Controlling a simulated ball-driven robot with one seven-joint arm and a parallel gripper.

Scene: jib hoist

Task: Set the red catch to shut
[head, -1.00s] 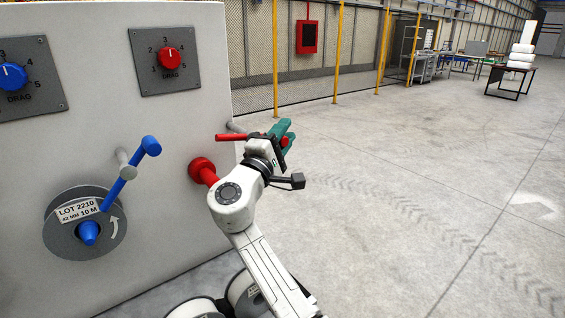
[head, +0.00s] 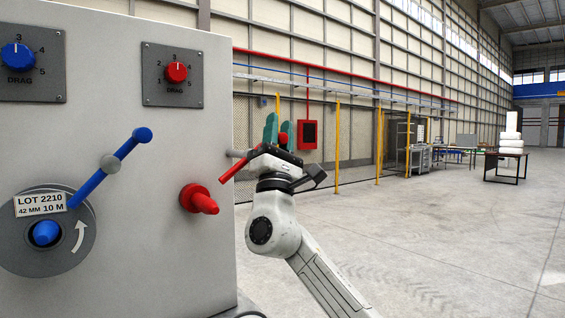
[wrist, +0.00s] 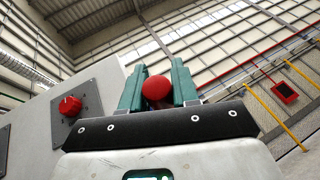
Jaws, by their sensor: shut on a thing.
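The red catch (head: 236,168) is a red bar on a grey post at the right edge of the panel. In the head view it slants, its left end low and its right end rising toward my gripper. My gripper (head: 278,132), with green fingers pointing up, is at that right end. In the wrist view a round red knob (wrist: 156,88) sits between the green fingers, which are shut on it. The hand hides part of the bar. No shut marking for the catch is visible.
Left of the catch, a red spindle (head: 198,199) sticks out of the grey panel (head: 150,250). A blue catch (head: 125,150) slants over a grey reel (head: 75,250) farther left. A red drag knob (head: 176,71) is above. Open floor lies to the right.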

